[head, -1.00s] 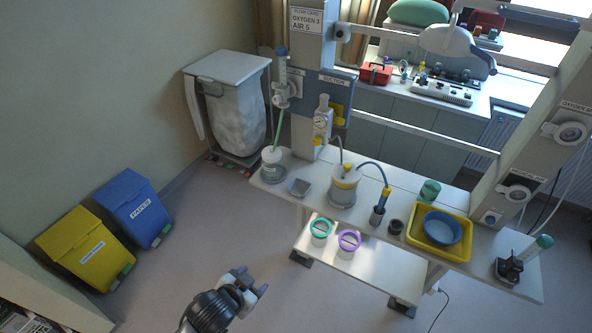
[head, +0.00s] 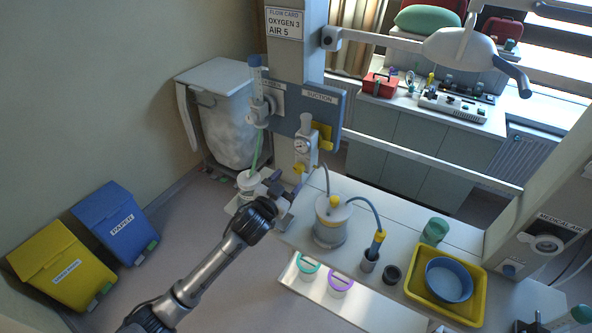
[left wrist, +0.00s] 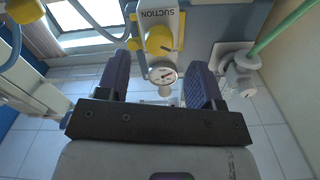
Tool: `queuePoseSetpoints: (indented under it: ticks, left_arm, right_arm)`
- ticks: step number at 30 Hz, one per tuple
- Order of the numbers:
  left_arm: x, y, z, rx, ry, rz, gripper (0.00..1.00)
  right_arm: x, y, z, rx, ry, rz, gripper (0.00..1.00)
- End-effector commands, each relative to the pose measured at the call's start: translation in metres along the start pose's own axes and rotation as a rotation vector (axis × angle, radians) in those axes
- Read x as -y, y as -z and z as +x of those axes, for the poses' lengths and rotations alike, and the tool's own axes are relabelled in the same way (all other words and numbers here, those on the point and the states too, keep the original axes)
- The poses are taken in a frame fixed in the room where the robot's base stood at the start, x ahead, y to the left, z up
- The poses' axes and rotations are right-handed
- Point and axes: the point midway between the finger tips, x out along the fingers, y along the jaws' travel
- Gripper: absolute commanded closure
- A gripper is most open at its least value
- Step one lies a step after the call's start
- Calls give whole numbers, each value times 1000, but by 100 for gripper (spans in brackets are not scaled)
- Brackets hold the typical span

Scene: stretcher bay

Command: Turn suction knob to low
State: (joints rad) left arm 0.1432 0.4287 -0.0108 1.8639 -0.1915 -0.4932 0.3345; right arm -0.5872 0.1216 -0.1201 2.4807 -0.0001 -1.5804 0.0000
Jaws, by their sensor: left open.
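The suction unit (head: 306,147) hangs on the column under the SUCTION label, with a round dial gauge (head: 302,146) on its front. In the left wrist view the gauge (left wrist: 163,75) shows between my fingers, with a round yellow knob (left wrist: 158,40) beyond it. The knob's setting is not readable. My left gripper (head: 281,188) is open, below and in front of the suction unit. Nothing is seen between its fingers, and it looks apart from the knob. My right gripper is not in view.
An oxygen flowmeter (head: 257,95) with a green tube stands left of the suction unit. A suction jar (head: 331,222) with blue hose stands to the right on the white shelf. A yellow tray (head: 416,287) holds a blue bowl (head: 448,280). Bins stand at left.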

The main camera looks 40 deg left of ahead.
Motion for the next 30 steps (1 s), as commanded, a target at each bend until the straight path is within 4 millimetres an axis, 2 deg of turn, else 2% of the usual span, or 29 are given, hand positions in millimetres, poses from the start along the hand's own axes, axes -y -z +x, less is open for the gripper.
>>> queuePoseSetpoints:
  ticks: [3, 10, 15, 25, 30]
  left_arm:
    - [0, 1, 20, 1, 0, 0, 40]
    - [0, 0, 43, 1, 0, -1, 40]
    - [0, 0, 50, 1, 0, 0, 40]
    - [-1, -1, 51, 1, -1, 0, 40]
    - [-1, -1, 51, 1, -1, 0, 56]
  right_arm:
    - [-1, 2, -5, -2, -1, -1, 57]
    - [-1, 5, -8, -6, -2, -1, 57]
    - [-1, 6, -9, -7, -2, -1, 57]
    - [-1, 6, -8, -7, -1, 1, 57]
    - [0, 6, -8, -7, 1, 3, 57]
